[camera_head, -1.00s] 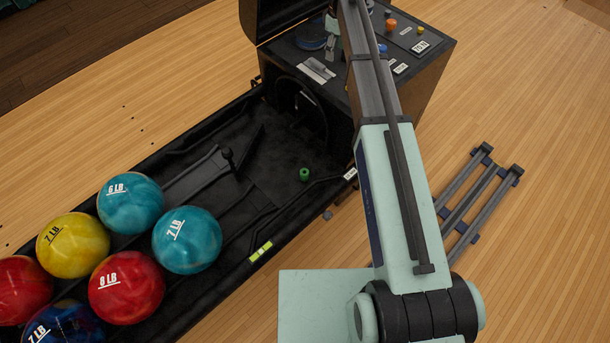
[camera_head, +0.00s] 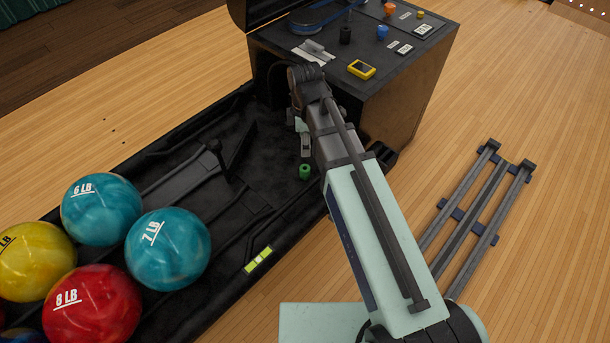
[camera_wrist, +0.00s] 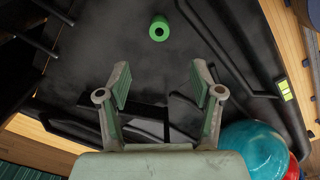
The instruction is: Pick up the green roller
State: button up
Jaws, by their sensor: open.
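The green roller (camera_head: 305,172) is a small green cylinder with a dark hole in its end. It stands on the black floor of the ball return trough, near the machine. In the wrist view the green roller (camera_wrist: 159,29) is at the top centre, beyond my fingertips and a little left of midway between them. My gripper (camera_wrist: 160,80) is open, with nothing between its fingers. In the head view my gripper (camera_head: 304,138) is low over the trough, close to the roller on its far side, partly hidden by my arm.
Several bowling balls, such as a teal one (camera_head: 168,249), fill the trough's left part. The black machine (camera_head: 405,85) stands at the far end, with a yellow-framed device (camera_head: 361,70) on top. A metal rail rack (camera_head: 475,205) lies on the wooden floor at right.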

aim_at(305, 170)
notch_tip(305, 170, down, 14)
jog(key=b, duration=0.5)
jog(key=shift+f+b, duration=0.25)
jog(key=shift+b, duration=0.05)
jog(key=c, duration=1.2)
